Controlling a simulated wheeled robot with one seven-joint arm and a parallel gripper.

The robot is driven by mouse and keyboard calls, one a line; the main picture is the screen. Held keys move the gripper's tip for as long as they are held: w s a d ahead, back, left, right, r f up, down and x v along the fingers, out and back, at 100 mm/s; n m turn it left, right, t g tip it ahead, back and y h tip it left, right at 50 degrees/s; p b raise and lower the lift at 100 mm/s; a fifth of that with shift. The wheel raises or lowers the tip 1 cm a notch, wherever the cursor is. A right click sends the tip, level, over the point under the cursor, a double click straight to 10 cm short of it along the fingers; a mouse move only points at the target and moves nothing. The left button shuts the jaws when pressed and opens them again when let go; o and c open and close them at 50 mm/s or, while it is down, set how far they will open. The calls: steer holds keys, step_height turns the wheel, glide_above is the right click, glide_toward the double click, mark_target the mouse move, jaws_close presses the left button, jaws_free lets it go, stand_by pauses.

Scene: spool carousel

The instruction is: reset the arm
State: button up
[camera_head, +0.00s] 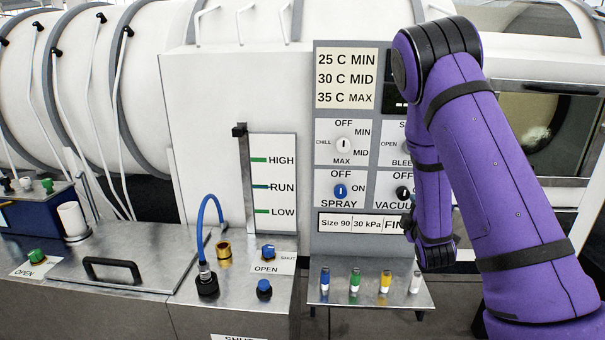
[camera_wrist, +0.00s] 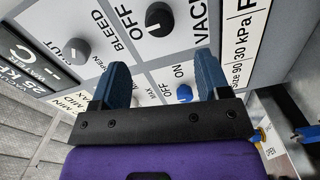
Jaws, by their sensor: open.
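My purple arm (camera_head: 500,190) reaches across the right side of the head view, with its upper bend in front of the control panel. My gripper (camera_wrist: 158,75) shows in the wrist view with two blue fingers spread apart and nothing between them. It faces the panel with the BLEED, VACUUM and SPRAY knobs. The blue SPRAY knob (camera_wrist: 184,92) lies beyond the gap, near the right finger. In the head view my fingers are hidden behind the arm.
The panel (camera_head: 326,150) carries labelled knobs. Below it a metal shelf (camera_head: 330,298) holds several coloured plugs. At left are a lever slide (camera_head: 243,180), a blue hose (camera_head: 203,225), a brass fitting (camera_head: 224,252) and a lid with a black handle (camera_head: 112,268). A windowed door (camera_head: 540,120) stands behind the arm.

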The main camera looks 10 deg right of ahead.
steer(key=s+a+r+m+g+y, duration=0.2)
steer(key=s+a+r+m+g, duration=0.15)
steer(key=r, duration=0.45)
steer(key=s+a+r+m+g+y, duration=0.1)
steer(key=s+a+r+m+g, duration=0.2)
steer(key=s+a+r+m, duration=0.35)
steer(key=s+a+r+m+g, duration=0.1)
steer(key=s+r, duration=0.2)
steer(key=s, duration=0.5)
steer(key=s+a+r+m+g+y, duration=0.1)
steer(key=s+a+r+g, duration=0.1)
steer(key=s, duration=0.6)
steer(key=s+a+r+m+g, duration=0.1)
steer(key=s+a+r+g, duration=0.1)
steer(key=s, duration=0.6)
steer(key=shift+s+a+r+y, duration=0.15)
steer(key=shift+s+r+y, duration=0.2)
steer(key=shift+r, duration=0.55)
steer(key=shift+w, duration=0.1)
